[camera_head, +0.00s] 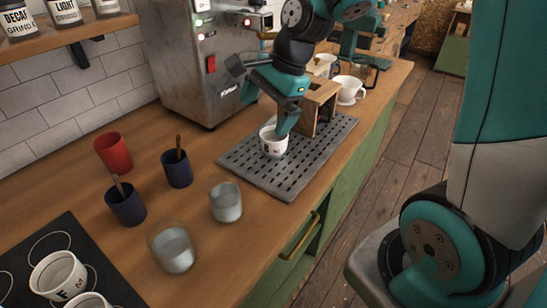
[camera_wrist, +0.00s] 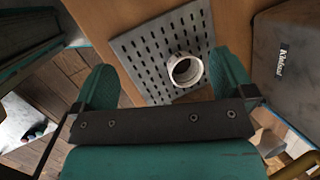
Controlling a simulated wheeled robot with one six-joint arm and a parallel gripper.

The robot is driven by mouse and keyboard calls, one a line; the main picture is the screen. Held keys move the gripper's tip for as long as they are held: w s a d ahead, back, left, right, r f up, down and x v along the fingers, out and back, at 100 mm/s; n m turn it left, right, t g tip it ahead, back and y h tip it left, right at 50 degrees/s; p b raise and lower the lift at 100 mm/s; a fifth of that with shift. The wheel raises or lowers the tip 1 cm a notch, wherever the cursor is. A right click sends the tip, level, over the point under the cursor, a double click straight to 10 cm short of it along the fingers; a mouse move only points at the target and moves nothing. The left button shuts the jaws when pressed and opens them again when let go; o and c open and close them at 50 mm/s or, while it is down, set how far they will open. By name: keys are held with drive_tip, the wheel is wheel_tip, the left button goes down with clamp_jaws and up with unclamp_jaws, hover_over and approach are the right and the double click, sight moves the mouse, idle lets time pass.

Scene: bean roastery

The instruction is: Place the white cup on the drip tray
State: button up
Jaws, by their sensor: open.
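The white cup (camera_head: 272,146) stands upright on the grey slotted drip tray (camera_head: 280,182), near the tray's left part. Dark marking shows on its side. In the wrist view the cup (camera_wrist: 186,70) sits on the drip tray (camera_wrist: 145,45) between my two fingers and beyond their tips, apart from both as far as I can see. My gripper (camera_wrist: 165,75) is open and empty. In the head view my gripper (camera_head: 287,118) is just above and behind the cup, and one finger overlaps the cup's rim in the picture.
A steel machine (camera_head: 205,70) stands behind the tray. Two glasses (camera_head: 226,203), dark blue cups (camera_head: 177,170) and a red cup (camera_head: 113,154) stand left.

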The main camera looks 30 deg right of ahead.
drive_tip(key=s+a+r+n, duration=0.1)
drive_tip(key=s+a+n, duration=0.2)
drive_tip(key=s+n, duration=0.3)
drive_tip(key=s+a+r+n+g, duration=0.1)
drive_tip(key=s+a+n, duration=0.3)
drive_tip(key=n, duration=0.5)
drive_tip(key=s+a+r+n+g, duration=0.1)
drive_tip(key=s+a+r+n, duration=0.1)
drive_tip(key=s+n, duration=0.5)
drive_tip(key=shift+s+a+n, duration=0.3)
drive_tip(key=shift+s+a, duration=0.5)
drive_tip(key=shift+s, duration=0.3)
drive_tip(key=shift+r, duration=0.1)
